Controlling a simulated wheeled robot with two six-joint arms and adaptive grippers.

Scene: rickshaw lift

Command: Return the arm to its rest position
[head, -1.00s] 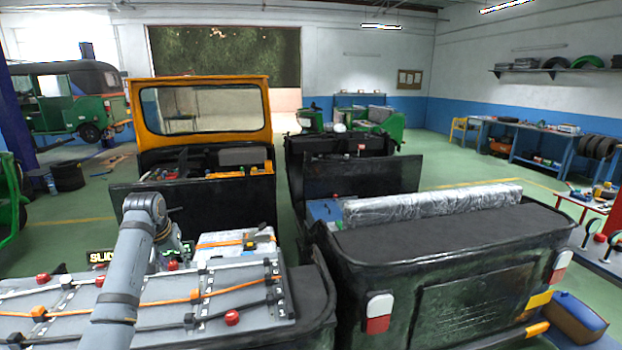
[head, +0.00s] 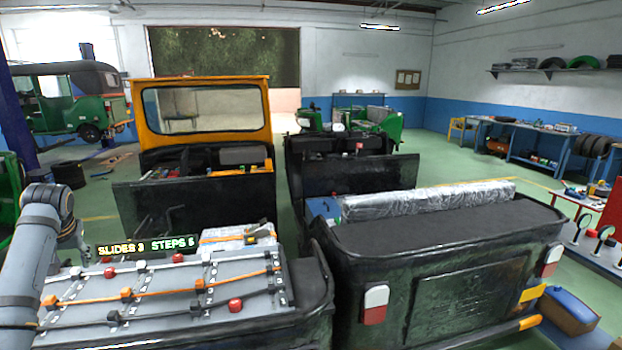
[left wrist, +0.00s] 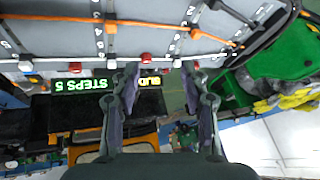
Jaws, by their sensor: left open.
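My left arm stands at the left of the head view, and its gripper (head: 78,240) is partly hidden behind the wrist, over the panel's far left corner. In the left wrist view the gripper (left wrist: 160,85) is open, with nothing between its fingers. A grey slotted panel (head: 180,275) lies in front, with white, orange and black rods across it and red and orange knobs on them. A lit sign (head: 148,247) at its far edge shows words like "SLIDES" and "STEPS". The sign also shows upside down in the wrist view (left wrist: 80,85). My right gripper is not in view.
A dark rickshaw body (head: 450,270) stands right of the panel. An orange-framed rickshaw (head: 205,85) stands behind it. A strapped pale box (head: 225,238) sits beyond the panel. A tool table (head: 590,215) is at the far right.

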